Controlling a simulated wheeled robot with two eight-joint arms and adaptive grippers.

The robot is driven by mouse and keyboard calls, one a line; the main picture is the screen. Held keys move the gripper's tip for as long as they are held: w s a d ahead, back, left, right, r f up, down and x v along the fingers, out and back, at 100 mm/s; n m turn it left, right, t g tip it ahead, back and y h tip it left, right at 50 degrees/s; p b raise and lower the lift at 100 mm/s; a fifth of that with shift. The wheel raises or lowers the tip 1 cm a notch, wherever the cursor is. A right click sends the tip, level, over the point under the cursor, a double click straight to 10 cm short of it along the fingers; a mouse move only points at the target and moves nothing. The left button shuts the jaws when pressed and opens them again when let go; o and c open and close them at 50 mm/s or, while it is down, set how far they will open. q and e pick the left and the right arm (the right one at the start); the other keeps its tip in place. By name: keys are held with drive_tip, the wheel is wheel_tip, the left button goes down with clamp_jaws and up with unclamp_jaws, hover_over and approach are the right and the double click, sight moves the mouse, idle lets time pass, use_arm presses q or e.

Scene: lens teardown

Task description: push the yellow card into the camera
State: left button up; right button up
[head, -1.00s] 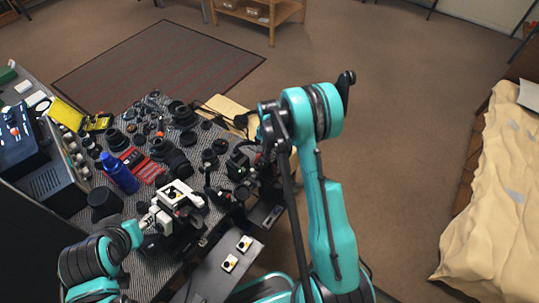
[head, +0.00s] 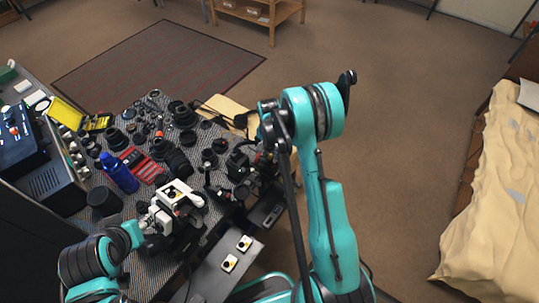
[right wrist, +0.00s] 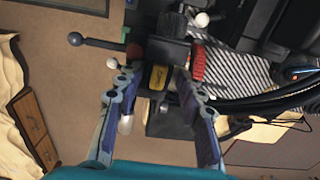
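The yellow card (right wrist: 158,77) shows as a small yellow block at the centre of the right wrist view, against a dark body that looks like the camera (right wrist: 172,50). In the head view the dark camera (head: 238,163) is at the table's right side. My right gripper (right wrist: 157,82) has its two fingers apart, one on each side of the card, with gaps visible. In the head view this gripper (head: 262,163) is beside the camera, partly hidden by its arm. My left gripper (head: 178,222) is low over the table's near part; its fingertips are not clear.
Many dark lens parts, a red tray (head: 147,168) and a blue bottle (head: 118,173) crowd the patterned table mat left of the camera. Black cables (right wrist: 265,105) run right of the gripper in the wrist view. The floor (head: 410,130) right of my right arm is clear.

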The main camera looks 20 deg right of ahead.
wheel_tip(320, 180, up, 12)
drive_tip(key=shift+f, duration=0.2)
idle(0.4)
